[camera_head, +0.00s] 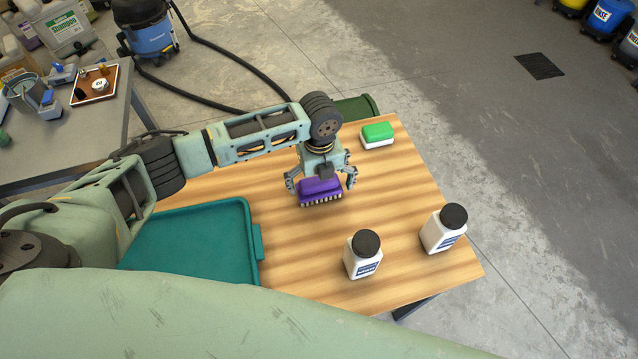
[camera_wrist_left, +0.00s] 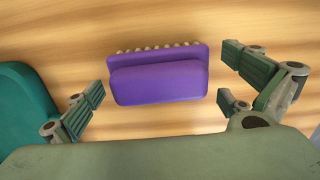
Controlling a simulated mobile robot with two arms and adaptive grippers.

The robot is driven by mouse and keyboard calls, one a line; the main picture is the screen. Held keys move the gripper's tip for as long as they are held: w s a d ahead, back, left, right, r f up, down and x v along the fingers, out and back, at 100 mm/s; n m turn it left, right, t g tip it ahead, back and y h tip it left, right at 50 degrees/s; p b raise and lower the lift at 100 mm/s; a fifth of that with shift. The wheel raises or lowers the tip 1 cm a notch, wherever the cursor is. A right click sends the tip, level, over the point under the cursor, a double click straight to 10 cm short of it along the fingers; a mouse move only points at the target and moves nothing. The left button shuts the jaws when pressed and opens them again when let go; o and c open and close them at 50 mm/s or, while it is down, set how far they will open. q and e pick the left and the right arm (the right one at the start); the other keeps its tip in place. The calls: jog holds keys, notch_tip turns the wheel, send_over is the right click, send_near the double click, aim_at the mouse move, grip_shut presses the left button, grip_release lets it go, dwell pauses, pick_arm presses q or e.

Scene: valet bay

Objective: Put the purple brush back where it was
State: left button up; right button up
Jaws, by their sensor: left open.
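The purple brush (camera_head: 320,190) sits on the wooden table (camera_head: 300,235), its pale bristles along the near side. My left gripper (camera_head: 321,180) is open above it, with a finger on each side. In the left wrist view the brush (camera_wrist_left: 158,75) lies between the spread fingers (camera_wrist_left: 160,100), with wood showing as a gap on both sides, so neither finger touches it. My right gripper is not in view.
A teal tray (camera_head: 255,215) lies left of the brush. A green and white brush-like block (camera_head: 377,133) stands at the back right. Two white bottles with black caps (camera_head: 362,262) (camera_head: 443,232) stand at the front right. Bare wood surrounds the brush.

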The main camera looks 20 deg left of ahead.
pick_arm(q)
notch_tip(320, 180, up, 11)
jog(key=shift+r+b, duration=0.1)
jog(key=shift+b, duration=0.55)
